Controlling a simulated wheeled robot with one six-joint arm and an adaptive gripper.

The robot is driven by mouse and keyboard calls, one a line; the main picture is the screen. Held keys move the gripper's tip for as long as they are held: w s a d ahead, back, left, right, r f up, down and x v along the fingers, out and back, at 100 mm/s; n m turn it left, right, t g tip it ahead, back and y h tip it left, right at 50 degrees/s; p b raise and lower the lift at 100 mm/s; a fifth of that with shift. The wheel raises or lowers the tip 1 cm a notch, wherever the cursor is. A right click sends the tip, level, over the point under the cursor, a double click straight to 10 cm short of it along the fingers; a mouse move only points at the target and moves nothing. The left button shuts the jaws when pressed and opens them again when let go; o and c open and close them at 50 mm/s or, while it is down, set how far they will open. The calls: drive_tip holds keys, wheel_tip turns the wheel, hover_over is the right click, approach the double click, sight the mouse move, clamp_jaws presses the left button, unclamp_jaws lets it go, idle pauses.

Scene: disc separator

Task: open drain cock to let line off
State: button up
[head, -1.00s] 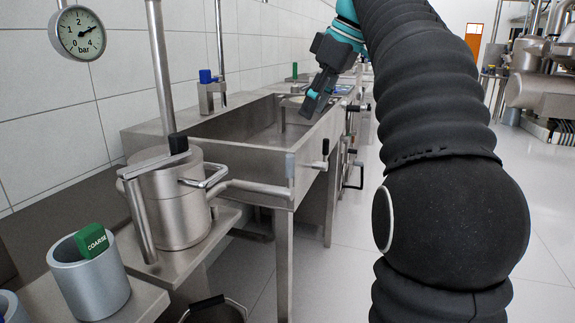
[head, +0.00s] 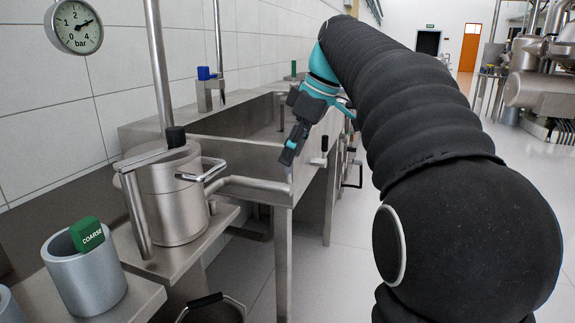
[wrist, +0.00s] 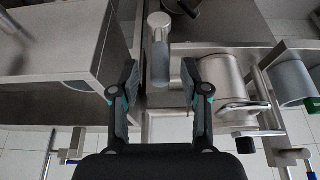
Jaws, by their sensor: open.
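I cannot tell for sure which fitting is the drain cock. A steel vessel (head: 170,200) stands left of centre, with a black-knobbed lever (head: 148,160), a wire-like handle (head: 204,172) and a side pipe (head: 250,184) toward the sink. The pressure gauge (head: 74,26) needle points to the upper right, above zero. My gripper (head: 287,160) points down near the sink's near corner, right of the vessel. In the wrist view my gripper (wrist: 161,92) is open and empty. A grey round-ended cylinder (wrist: 160,50) shows between and beyond the fingers; contact is not visible.
The steel sink (head: 235,140) has black-handled fittings (head: 322,160) along its right side. A grey cup (head: 85,278) holds a green COARSE block (head: 86,234). A bucket (head: 212,308) stands below the bench. Floor (head: 335,270) to the right of the bench is clear.

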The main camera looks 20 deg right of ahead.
sight(288, 183)
drive_tip(key=shift+x, duration=1.55)
clamp_jaws()
